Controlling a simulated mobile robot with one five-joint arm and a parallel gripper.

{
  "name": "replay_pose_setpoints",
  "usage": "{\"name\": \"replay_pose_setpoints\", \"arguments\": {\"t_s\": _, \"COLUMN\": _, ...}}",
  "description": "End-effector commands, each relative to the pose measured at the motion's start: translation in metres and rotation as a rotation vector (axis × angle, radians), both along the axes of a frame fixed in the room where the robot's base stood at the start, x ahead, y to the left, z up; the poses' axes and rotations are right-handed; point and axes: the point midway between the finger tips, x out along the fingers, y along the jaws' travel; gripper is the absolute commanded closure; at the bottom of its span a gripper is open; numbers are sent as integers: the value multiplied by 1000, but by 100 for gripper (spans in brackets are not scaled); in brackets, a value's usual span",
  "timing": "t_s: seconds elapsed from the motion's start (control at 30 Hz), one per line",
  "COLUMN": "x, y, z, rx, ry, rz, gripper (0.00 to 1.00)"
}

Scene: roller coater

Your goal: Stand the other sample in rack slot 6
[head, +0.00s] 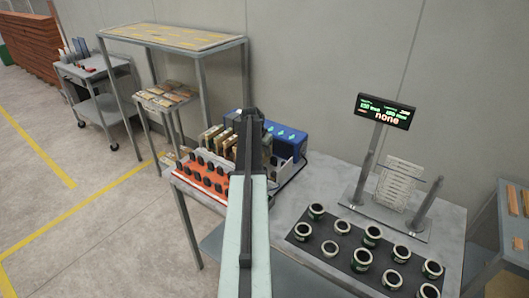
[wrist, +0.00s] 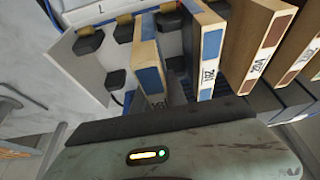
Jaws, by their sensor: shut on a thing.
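My gripper (head: 252,116) is at the far end of my arm, over the rack area on the bench. Its body fills the bottom of the wrist view (wrist: 170,128), and its fingertips are hard to make out there. It is shut on a sample, apparently the thin wooden board with a blue face (wrist: 150,72) just ahead of it. Beside that stands a labelled board with a blue end (wrist: 210,45), then brown-ended boards (wrist: 262,45) to the right. The white rack (wrist: 75,70) with dark holders is behind and left. Slot numbers are not readable.
An orange tray (head: 200,178) with black knobs lies in front of the boards. A blue box (head: 285,138) is behind. Several round cans stand on a dark mat (head: 338,262) at right, below a display (head: 386,110). Shelving (head: 170,38) stands at left.

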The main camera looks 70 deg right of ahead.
Motion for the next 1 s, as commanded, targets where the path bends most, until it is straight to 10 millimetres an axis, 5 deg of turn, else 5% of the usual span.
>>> {"name": "replay_pose_setpoints", "arguments": {"t_s": 0.8, "x": -1, "y": 0, "z": -26, "rx": 0, "ry": 0, "rz": -1, "gripper": 100}}
{"name": "replay_pose_setpoints", "arguments": {"t_s": 0.83, "x": -1, "y": 0, "z": -26, "rx": 0, "ry": 0, "rz": -1, "gripper": 79}}
{"name": "replay_pose_setpoints", "arguments": {"t_s": 0.9, "x": -1, "y": 0, "z": -26, "rx": 0, "ry": 1, "rz": -1, "gripper": 60}}
{"name": "replay_pose_setpoints", "arguments": {"t_s": 1.0, "x": -1, "y": 0, "z": -26, "rx": 0, "ry": 1, "rz": -1, "gripper": 57}}
